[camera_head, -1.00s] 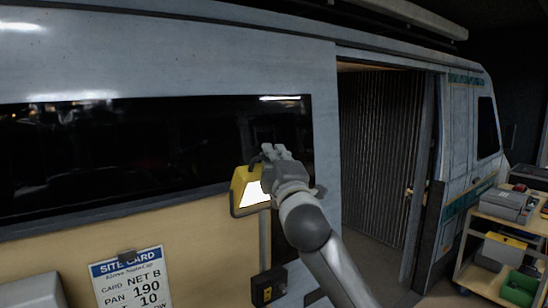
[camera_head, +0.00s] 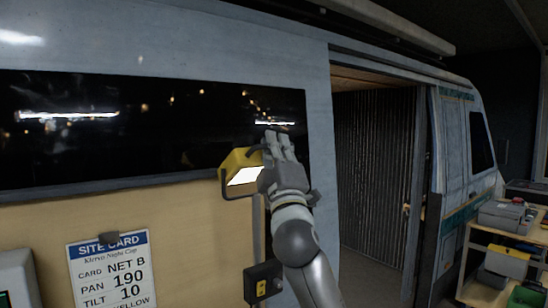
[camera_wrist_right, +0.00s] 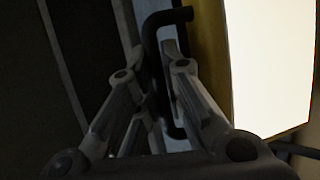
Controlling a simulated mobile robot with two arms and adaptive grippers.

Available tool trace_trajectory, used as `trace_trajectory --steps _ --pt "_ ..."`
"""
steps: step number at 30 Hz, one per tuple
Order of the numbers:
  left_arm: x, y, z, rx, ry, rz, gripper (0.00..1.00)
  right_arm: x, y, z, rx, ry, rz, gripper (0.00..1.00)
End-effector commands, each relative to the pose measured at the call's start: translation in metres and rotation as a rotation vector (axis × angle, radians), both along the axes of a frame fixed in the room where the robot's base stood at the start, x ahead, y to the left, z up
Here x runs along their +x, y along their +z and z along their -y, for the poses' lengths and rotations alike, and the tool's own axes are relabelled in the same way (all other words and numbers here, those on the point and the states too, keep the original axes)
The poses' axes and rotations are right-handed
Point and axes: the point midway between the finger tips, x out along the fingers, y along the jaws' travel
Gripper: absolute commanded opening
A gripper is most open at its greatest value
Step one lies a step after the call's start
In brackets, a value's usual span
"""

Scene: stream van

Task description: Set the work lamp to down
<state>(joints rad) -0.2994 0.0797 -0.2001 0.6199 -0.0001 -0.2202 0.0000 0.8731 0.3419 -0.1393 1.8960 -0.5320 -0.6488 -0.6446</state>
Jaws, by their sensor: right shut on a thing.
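The work lamp (camera_head: 240,161) is a yellow box with a lit white face, on a post at the van's side below the dark window. Its face is angled downward in the head view. In the right wrist view the lit lamp face (camera_wrist_right: 268,65) fills the right side, with a black bar handle (camera_wrist_right: 153,60) beside the yellow housing. My right gripper (camera_head: 279,142) is at the lamp's right side, shut on the handle between its fingers (camera_wrist_right: 160,95). Its arm hides part of the post. My left gripper is not in view.
A black box with a yellow switch plate (camera_head: 262,284) sits low on the post. A site card (camera_head: 110,270) hangs on the tan panel at left. The van's doorway (camera_head: 375,180) is open at right. A cart (camera_head: 480,292) with boxes stands at far right.

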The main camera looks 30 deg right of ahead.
Motion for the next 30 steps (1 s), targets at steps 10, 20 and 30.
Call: trace_trajectory --steps 10,20,30 --pt "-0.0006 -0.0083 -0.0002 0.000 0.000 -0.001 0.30 -0.0018 -0.0072 -0.0002 0.000 0.000 -0.004 0.00" --pt "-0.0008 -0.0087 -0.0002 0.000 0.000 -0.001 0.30 -0.0017 -0.0085 -0.0002 0.000 0.001 -0.006 0.00" --pt "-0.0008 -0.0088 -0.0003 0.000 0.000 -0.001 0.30 -0.0015 -0.0088 -0.0003 0.000 0.001 -0.007 0.19"
